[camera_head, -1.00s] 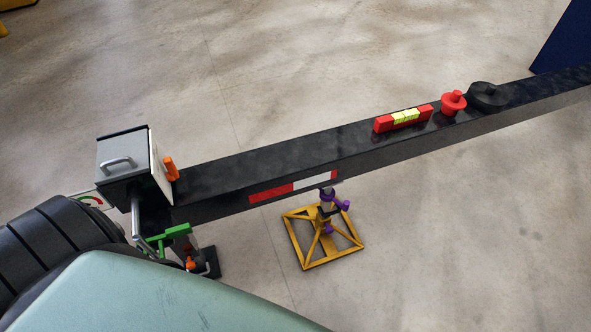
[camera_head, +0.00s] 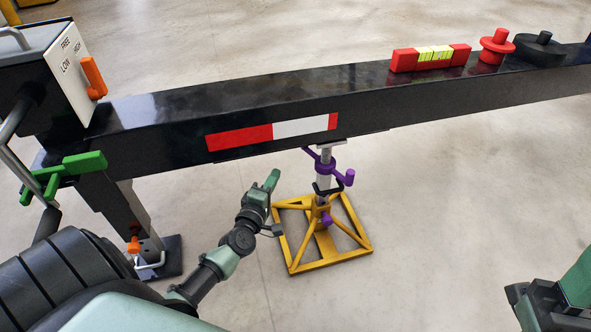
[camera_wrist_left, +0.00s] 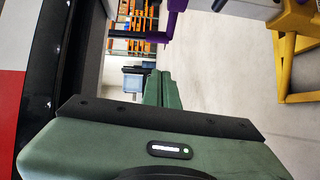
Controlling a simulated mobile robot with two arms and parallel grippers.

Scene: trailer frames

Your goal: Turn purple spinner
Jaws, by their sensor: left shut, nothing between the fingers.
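The purple spinner (camera_head: 347,179) is a handle with round knobs on the upper post of a yellow jack stand (camera_head: 330,262), under the black beam. Purple parts also show at the top of the left wrist view (camera_wrist_left: 160,48). My left gripper (camera_head: 273,180) is shut and empty, to the left of the spinner and apart from it, just below the beam's lower edge. Its green fingers (camera_wrist_left: 163,92) point away from the camera in the left wrist view. Part of my right arm shows at the lower right, without clear fingers.
The black beam (camera_head: 270,97) with a red and white strip crosses above the stand. A spirit level (camera_head: 431,57) lies on the beam. The floor right of the stand is clear.

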